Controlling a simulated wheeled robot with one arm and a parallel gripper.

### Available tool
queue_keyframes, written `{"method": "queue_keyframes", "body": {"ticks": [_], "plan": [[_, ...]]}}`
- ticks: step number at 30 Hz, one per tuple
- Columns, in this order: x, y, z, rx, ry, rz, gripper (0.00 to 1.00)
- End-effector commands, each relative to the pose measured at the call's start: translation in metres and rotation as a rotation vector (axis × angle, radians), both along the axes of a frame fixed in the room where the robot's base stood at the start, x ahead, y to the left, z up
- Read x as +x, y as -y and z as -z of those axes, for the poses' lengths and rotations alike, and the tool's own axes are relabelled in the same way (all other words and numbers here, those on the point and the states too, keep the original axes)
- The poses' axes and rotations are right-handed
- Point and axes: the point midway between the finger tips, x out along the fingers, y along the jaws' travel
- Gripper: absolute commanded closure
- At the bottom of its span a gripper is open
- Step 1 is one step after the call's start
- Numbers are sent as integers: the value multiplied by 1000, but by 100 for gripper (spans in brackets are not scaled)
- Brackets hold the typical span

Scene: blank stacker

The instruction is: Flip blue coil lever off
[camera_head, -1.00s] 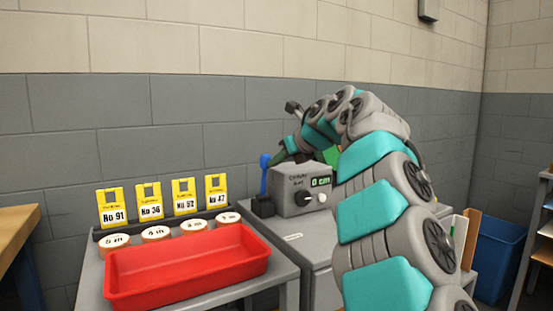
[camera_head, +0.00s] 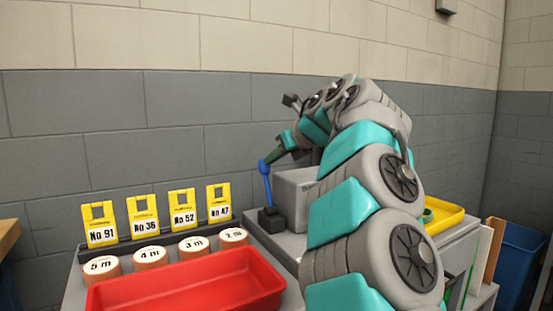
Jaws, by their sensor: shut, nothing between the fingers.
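The blue lever (camera_head: 265,180) stands up from a small black base (camera_head: 270,219) at the left side of the grey control box (camera_head: 294,190). Its shaft leans slightly, with the knob end at the top left. My gripper (camera_head: 272,158) reaches down from the right, and its fingertips are at the lever's knob. The fingers are shut with nothing between them. I cannot tell whether they touch the knob. My arm hides the front of the control box, including its display and dial.
A red tray (camera_head: 190,285) lies in front of several labelled rolls (camera_head: 152,257) and yellow number cards (camera_head: 143,213) at the left. A yellow tray (camera_head: 441,217) is right of my arm, and a blue bin (camera_head: 519,265) stands far right. The grey wall is close behind the lever.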

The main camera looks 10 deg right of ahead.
Motion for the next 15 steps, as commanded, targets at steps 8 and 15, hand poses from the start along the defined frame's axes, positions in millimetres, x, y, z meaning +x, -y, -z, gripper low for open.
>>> {"method": "queue_keyframes", "body": {"ticks": [8,15], "plan": [[7,-3,1,1,-2,0,100],[9,-5,2,1,-1,0,100]]}}
